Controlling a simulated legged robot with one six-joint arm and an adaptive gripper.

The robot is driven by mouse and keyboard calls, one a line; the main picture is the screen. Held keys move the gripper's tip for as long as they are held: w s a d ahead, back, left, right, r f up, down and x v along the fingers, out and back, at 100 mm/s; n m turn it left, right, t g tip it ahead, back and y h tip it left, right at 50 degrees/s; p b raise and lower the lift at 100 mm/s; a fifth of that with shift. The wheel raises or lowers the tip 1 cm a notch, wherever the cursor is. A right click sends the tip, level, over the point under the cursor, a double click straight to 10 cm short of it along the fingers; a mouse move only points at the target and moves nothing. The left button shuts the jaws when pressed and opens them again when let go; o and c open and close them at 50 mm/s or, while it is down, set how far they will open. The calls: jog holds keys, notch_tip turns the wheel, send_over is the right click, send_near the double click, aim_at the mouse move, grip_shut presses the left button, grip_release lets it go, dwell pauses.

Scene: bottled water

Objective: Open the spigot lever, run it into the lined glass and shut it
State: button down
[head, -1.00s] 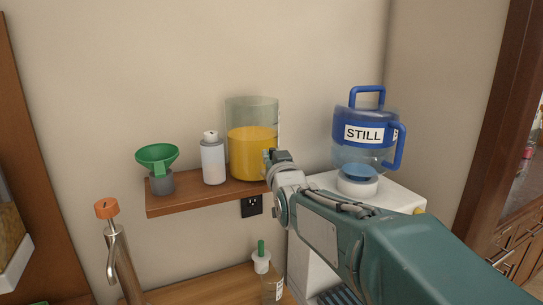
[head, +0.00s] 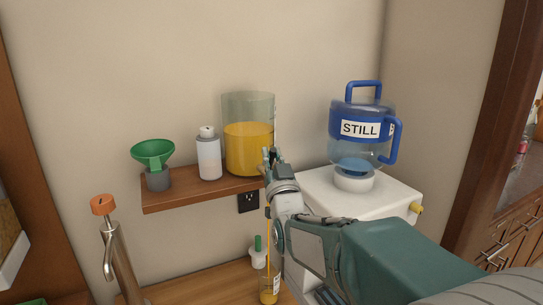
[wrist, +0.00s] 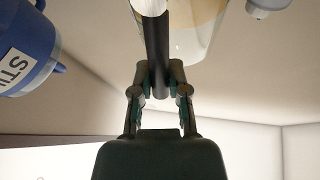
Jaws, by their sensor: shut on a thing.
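The clear dispenser (head: 248,145) of orange liquid stands on the wall shelf. My gripper (head: 270,158) is at its front right edge. In the wrist view my gripper (wrist: 159,92) is shut on the black spigot lever (wrist: 157,45), with the clear dispenser (wrist: 195,25) behind it. A thin orange stream (head: 267,222) falls below the shelf. The lined glass (head: 269,291) stands on the counter under it, cut by the frame's bottom edge, with orange liquid in it. Its line is too small to read against the level.
A white bottle (head: 209,158) and a green funnel (head: 153,153) stand left on the shelf (head: 200,193). The blue STILL jug (head: 361,125) sits on a white cooler (head: 390,195) at right. A tap (head: 115,245) rises at lower left. A green-stemmed white item (head: 258,253) is behind the glass.

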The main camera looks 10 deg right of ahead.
jog(key=c, duration=0.6)
grip_release()
jog(key=v, duration=1.2)
jog(key=shift+a, duration=0.1)
